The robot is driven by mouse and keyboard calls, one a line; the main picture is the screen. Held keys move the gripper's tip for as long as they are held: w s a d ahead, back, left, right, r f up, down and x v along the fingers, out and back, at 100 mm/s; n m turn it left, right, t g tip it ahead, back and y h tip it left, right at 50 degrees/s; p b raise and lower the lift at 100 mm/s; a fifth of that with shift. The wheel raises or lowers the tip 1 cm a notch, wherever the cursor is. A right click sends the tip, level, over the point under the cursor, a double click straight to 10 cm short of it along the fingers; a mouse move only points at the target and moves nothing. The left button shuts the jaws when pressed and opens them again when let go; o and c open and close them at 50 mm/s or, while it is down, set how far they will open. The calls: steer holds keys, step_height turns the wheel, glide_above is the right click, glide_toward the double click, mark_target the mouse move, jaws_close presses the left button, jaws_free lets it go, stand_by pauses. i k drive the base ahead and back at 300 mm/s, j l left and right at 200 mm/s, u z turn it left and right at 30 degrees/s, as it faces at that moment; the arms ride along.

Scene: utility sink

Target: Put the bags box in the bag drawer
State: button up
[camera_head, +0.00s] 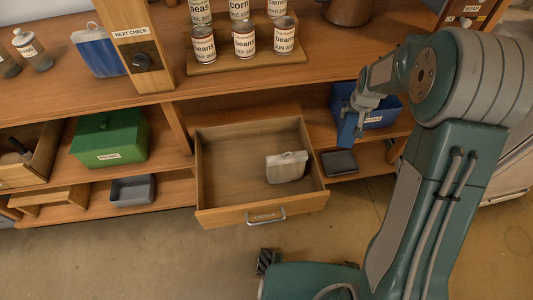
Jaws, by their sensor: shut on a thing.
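My gripper (359,103) is at the right, above the shelf and in front of a blue bin. It is shut on a narrow blue box (347,130), which hangs below the fingers; no writing on it can be read, so I cannot confirm it is the bags box. An open wooden drawer (222,180) is pulled out at the middle, left of and below my gripper. A pale, flat container (287,168) stands inside its right half. The drawer's front label is too small to read. The held box is outside the drawer, to its right.
The blue bin (381,119) and a dark tray (339,162) are right of the drawer. A green box (109,138) and a grey tray (132,190) are on the left shelves. Labelled cans (244,41) stand on the counter above. The drawer's left half is clear.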

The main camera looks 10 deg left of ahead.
mark_target(254, 159)
steer(key=l+u, duration=0.1)
steer(key=u, duration=0.7)
steer(key=l+u, duration=0.1)
steer(key=u, duration=0.3)
steer(key=k, duration=0.05)
